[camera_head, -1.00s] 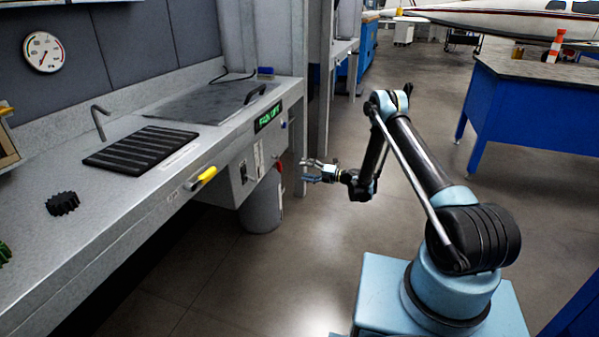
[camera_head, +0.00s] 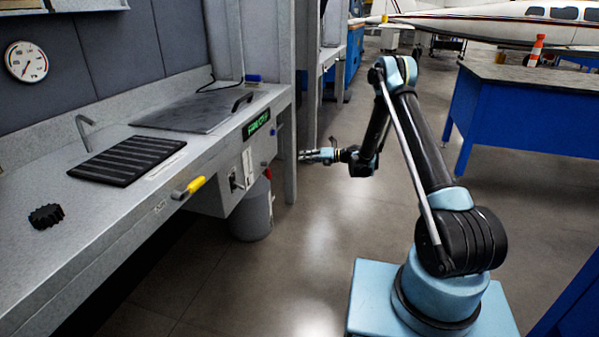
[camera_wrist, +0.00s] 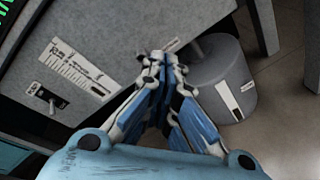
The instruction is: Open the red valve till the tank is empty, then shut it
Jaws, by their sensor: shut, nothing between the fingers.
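A small red part (camera_head: 267,173), likely the red valve, shows under the right end of the grey bench in the head view. I cannot make out its handle position, and I cannot pick it out in the wrist view. A grey cylindrical container (camera_head: 253,214) stands on the floor below it; it also shows in the wrist view (camera_wrist: 207,70), with a white label. Its contents are not visible. My gripper (camera_head: 303,156) is shut and empty, to the right of the red part and apart from it. In the wrist view its fingertips (camera_wrist: 162,60) overlap the bench front and container edge.
The bench front carries a yellow handle (camera_head: 190,187), a switch (camera_head: 234,180) and a green-lit display (camera_head: 256,125). A bench leg (camera_head: 288,150) stands near my gripper. A blue table (camera_head: 520,110) is at the right. The floor between is clear.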

